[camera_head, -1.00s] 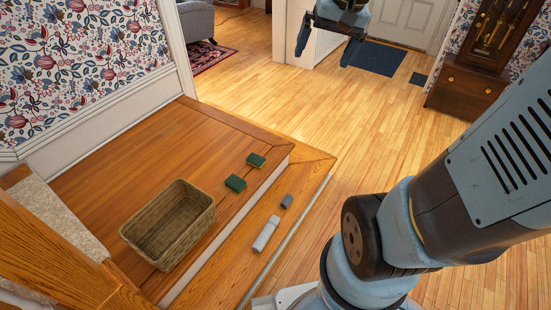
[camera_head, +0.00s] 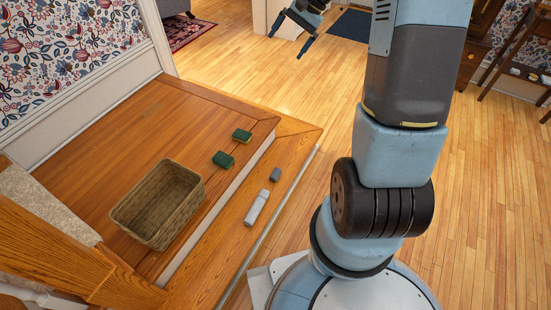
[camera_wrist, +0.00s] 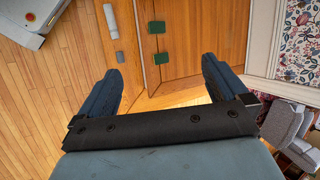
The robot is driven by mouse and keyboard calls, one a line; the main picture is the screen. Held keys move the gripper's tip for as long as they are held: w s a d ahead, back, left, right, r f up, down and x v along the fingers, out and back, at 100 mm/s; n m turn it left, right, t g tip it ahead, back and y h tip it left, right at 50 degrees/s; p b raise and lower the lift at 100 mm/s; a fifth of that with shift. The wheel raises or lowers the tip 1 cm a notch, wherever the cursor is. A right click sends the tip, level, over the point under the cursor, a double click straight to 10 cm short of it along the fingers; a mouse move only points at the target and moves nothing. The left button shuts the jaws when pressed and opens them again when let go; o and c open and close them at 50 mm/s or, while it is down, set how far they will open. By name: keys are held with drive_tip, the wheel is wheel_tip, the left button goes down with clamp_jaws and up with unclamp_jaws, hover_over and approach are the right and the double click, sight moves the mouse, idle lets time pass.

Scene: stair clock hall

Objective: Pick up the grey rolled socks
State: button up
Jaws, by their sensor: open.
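The grey rolled socks appear to be the small dark grey roll (camera_head: 275,174) on the lower wooden step; it also shows near the left fingertip in the wrist view (camera_wrist: 120,57). A longer pale grey object (camera_head: 257,207) lies close beside it, nearer to me. My gripper (camera_head: 288,46) is open and empty, high up at the top of the head view, well beyond and apart from the socks. In the wrist view, its two fingers (camera_wrist: 160,66) are spread wide with nothing between them.
A wicker basket (camera_head: 117,217) stands on the upper landing. Two green blocks (camera_head: 242,136) (camera_head: 223,159) lie near the landing's edge. A metal strip (camera_head: 290,190) edges the lower step. Patterned wall stands left; wooden floor (camera_head: 310,110) beyond is clear.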

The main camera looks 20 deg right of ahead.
drive_tip(key=w+d+f+m+y, duration=0.2)
drive_tip(key=w+f, duration=0.2)
drive_tip(key=f, duration=0.5)
drive_tip(key=w+d+f+m+y, duration=0.1)
drive_tip(key=w+d+f+m, duration=0.2)
drive_tip(key=f, duration=0.6)
drive_tip(key=m+t, duration=0.8)
drive_tip(key=m, duration=0.6)
approach(279, 174)
drive_tip(key=shift+t, duration=0.3)
drive_tip(key=x, duration=0.9)
drive_tip(key=shift+a+f, duration=0.2)
drive_tip(key=shift+a, duration=0.25)
drive_tip(key=shift+y, duration=0.3)
drive_tip(key=c, duration=0.9)
